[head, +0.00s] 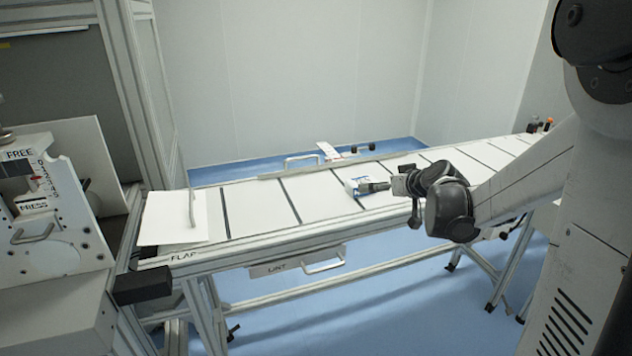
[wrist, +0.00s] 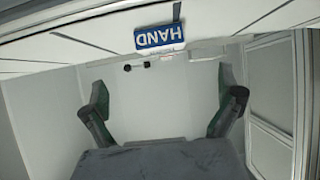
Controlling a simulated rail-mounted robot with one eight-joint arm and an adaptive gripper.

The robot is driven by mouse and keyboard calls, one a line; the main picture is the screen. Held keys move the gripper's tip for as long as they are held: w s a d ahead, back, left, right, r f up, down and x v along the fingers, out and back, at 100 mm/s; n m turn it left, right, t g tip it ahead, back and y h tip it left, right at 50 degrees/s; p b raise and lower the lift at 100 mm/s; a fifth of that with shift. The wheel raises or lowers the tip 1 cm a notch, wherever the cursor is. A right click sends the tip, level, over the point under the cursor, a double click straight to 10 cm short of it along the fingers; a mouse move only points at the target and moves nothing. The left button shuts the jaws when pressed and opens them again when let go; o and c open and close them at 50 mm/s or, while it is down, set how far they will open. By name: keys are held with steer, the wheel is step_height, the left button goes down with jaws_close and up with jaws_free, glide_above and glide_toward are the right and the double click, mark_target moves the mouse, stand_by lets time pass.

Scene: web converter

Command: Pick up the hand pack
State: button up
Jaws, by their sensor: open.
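The hand pack (head: 352,187) is a small white pack with a blue label, on the white conveyor-like table near its middle. In the wrist view the pack (wrist: 160,38) shows its blue label with HAND upside down, at the top centre, beyond the fingertips. My gripper (head: 377,187) reaches in from the right, close beside the pack. In the wrist view my gripper (wrist: 164,88) has its two fingers wide apart with nothing between them. Whether a finger touches the pack cannot be told.
The table top (head: 250,206) is divided by dark strips. A white flap with a handle (head: 172,218) is at its left end. A raised handle (head: 302,161) and small dark items (head: 362,148) are at the back edge. A drawer marked LINT (head: 297,266) hangs below the front.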

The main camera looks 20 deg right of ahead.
mark_target(351, 187)
steer(key=b+x, duration=0.2)
steer(key=x, duration=1.2)
steer(key=shift+w+a+f, duration=0.1)
steer(key=shift+w+f, duration=0.05)
steer(key=shift+w, duration=0.15)
steer(key=c, duration=1.1)
steer(key=shift+c, duration=0.3)
